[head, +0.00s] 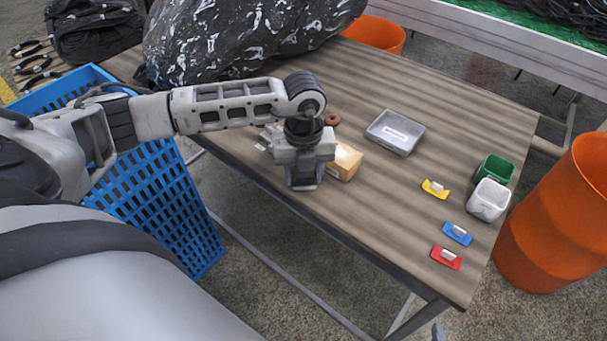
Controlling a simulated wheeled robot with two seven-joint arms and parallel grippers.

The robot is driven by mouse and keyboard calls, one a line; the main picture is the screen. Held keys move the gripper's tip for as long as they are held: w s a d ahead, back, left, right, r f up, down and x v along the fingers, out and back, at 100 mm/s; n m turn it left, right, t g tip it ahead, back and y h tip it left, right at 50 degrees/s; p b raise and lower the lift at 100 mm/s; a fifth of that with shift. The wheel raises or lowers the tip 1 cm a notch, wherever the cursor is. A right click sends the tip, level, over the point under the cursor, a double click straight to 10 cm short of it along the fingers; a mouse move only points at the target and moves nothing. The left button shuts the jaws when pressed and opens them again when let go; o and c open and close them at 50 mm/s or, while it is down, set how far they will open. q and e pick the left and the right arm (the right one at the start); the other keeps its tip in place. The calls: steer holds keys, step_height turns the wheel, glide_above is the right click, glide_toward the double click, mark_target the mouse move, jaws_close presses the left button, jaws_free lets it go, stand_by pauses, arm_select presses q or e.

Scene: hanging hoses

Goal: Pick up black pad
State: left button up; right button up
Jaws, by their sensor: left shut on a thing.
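My left gripper (303,186) points down near the front edge of the table (400,250), beside a small tan box. It is shut on a dark thing at its fingertips, which looks like the black pad; the fingers hide most of it. No other black pad shows on the table. My right gripper is not in view.
The tan box (345,161), a brown ring (332,119) and a grey tray (395,133) are near the gripper. Yellow (435,189), blue (457,233) and red (446,257) pads and green (495,169) and white (489,200) bins stand right. A blue basket (165,205) is left.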

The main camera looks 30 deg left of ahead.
arm_select(q)
step_height(320, 180, up, 2)
steer(key=shift+r, duration=0.2)
steer(key=s+d+r, duration=0.7)
steer(key=s+r, duration=0.3)
steer(key=s, duration=0.2)
steer(key=shift+d+b, duration=0.15)
steer(key=shift+b, duration=0.15)
steer(key=shift+o, duration=1.3)
steer(key=shift+c, duration=0.5)
